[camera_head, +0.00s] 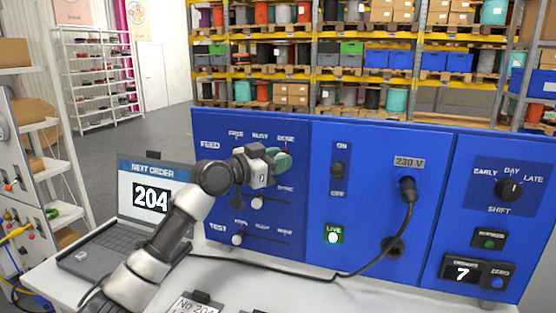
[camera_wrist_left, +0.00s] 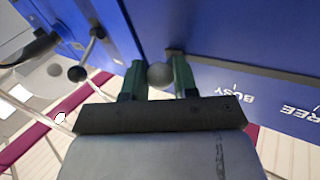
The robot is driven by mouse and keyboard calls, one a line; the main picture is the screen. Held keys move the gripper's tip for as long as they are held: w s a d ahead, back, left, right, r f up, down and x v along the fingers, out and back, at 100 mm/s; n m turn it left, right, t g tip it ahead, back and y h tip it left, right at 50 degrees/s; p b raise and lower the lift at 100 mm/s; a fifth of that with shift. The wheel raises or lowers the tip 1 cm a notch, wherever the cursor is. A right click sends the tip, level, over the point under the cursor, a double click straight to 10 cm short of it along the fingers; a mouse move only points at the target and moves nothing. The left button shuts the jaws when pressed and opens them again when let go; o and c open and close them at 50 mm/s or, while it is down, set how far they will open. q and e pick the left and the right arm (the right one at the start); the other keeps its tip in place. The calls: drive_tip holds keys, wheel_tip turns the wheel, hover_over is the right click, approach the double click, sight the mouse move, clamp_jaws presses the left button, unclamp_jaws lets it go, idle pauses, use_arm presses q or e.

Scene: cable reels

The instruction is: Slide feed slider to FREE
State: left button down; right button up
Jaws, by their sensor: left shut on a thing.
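The feed slider's round grey knob (camera_wrist_left: 159,74) sits between the green fingers of my left gripper (camera_wrist_left: 158,83) in the left wrist view. The left gripper is shut on it. The knob is at the end of its dark slot (camera_wrist_left: 245,72) away from the FREE label (camera_wrist_left: 302,117), past the BUSY label (camera_wrist_left: 232,104). In the head view my left gripper (camera_head: 281,160) is at the top row of the blue panel (camera_head: 222,180), under its rightmost label. There the gripper hides the knob. My right gripper is out of view.
Two more sliders with pale knobs lie below, a middle one (camera_head: 257,202) and the TEST one (camera_head: 237,239). A laptop (camera_head: 110,239) reading 204 stands left. A black cable (camera_head: 375,262) hangs from the 230 V socket and runs across the table. A shift dial (camera_head: 509,189) is right.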

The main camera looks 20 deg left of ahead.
use_arm(q)
drive_tip(key=shift+a+f, duration=0.1)
drive_tip(key=shift+a, duration=0.2)
drive_tip(key=a+b, duration=0.3)
drive_tip(key=a, duration=0.3)
drive_tip(key=a+b, duration=0.2)
drive_tip(key=a, duration=0.4)
drive_tip(key=shift+w+a+b, duration=0.2)
drive_tip(key=shift+a+b, duration=0.15)
drive_tip(key=shift+b, duration=0.05)
drive_tip(key=shift+r, duration=0.2)
drive_tip(key=c, duration=1.1)
unclamp_jaws()
drive_tip(key=shift+c, duration=0.2)
drive_tip(key=shift+a, duration=0.15)
drive_tip(key=shift+s+f, duration=0.1)
